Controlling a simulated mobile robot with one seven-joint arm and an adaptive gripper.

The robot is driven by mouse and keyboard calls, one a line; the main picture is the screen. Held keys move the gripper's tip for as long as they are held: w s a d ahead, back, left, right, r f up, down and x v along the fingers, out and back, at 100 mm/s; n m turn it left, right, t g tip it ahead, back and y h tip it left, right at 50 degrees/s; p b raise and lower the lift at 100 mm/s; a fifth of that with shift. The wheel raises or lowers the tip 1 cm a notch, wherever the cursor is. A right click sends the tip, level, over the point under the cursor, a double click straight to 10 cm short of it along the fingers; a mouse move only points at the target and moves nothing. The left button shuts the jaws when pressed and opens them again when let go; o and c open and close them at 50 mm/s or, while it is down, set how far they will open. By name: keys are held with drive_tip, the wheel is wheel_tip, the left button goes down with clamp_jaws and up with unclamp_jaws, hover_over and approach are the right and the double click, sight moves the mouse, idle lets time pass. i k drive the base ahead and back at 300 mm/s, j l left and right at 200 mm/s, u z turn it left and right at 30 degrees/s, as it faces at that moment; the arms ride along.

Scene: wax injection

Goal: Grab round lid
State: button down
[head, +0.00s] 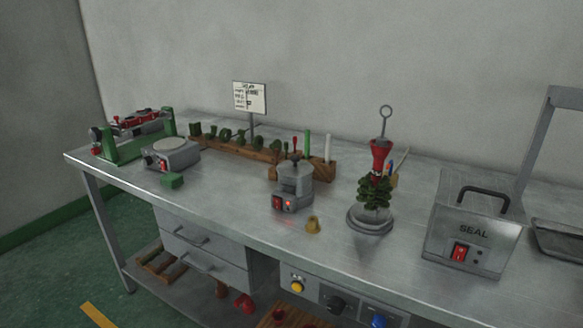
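A small grey wax heater (293,200) with red switches on its front stands near the middle of the bench. A round grey lid (294,171) appears to sit on top of it, with a thin red-topped part rising above. The lid is small in the picture, and I cannot tell whether it is fully seated. My gripper is not in view.
A metal bench (235,192) holds everything. A wooden rack (237,148) is behind.

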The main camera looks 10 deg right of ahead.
sight(294, 168)
drive_tip(key=i+j+z, duration=0.15)
drive_tip(key=z, duration=0.25)
drive_tip(key=i+j+z, duration=0.1)
drive_tip(key=j+z, duration=0.65)
drive_tip(key=i, duration=0.05)
